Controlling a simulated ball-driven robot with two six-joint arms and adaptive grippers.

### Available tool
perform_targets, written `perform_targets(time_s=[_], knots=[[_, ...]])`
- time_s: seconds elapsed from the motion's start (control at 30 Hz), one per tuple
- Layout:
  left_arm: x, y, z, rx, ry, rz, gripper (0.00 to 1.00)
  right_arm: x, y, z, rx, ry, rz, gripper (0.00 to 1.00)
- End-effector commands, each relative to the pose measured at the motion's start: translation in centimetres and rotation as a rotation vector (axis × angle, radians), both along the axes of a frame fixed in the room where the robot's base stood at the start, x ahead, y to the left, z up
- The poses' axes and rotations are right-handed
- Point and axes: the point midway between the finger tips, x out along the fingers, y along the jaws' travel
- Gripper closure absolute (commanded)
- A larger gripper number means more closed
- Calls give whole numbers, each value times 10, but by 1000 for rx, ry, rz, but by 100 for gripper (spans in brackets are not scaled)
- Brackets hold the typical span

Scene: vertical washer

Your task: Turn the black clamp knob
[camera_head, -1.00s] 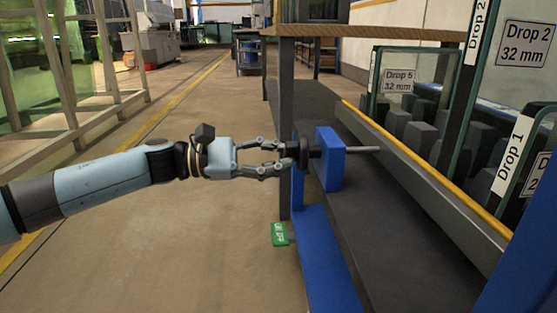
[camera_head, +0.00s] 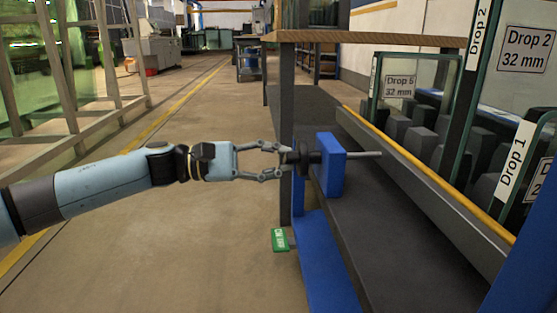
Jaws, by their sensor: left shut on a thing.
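The black clamp knob (camera_head: 303,158) sits on the left end of a horizontal shaft that passes through a blue block (camera_head: 332,166). A grey rod (camera_head: 364,154) sticks out of the block's right side. My left gripper (camera_head: 284,160) comes in from the left, level with the knob. Its two fingertips are closed on the knob's left part, one above and one below. The fingertips partly hide the knob. My right gripper is not in view.
A blue upright and base (camera_head: 325,262) carry the block beside a dark conveyor bed (camera_head: 390,240) with a yellow rail. Glass panes labelled Drop stand at right.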

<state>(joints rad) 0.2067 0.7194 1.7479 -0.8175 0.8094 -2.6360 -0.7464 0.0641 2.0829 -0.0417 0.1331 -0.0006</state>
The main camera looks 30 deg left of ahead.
Motion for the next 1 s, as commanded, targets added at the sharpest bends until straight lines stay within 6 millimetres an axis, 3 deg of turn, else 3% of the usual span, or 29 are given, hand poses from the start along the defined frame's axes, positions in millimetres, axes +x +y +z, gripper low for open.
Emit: perform_targets(time_s=[0.03, 0.2, 0.57, 1.0], knots=[[0, 1, -2, 3, 3, 1, 83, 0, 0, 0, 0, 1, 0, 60], [0, 0, -1, 2, 2, 1, 62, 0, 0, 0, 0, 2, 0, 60], [-5, 6, -1, 2, 4, 0, 62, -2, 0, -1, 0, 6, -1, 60], [-43, 56, -2, 2, 7, 0, 62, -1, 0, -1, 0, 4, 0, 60]])
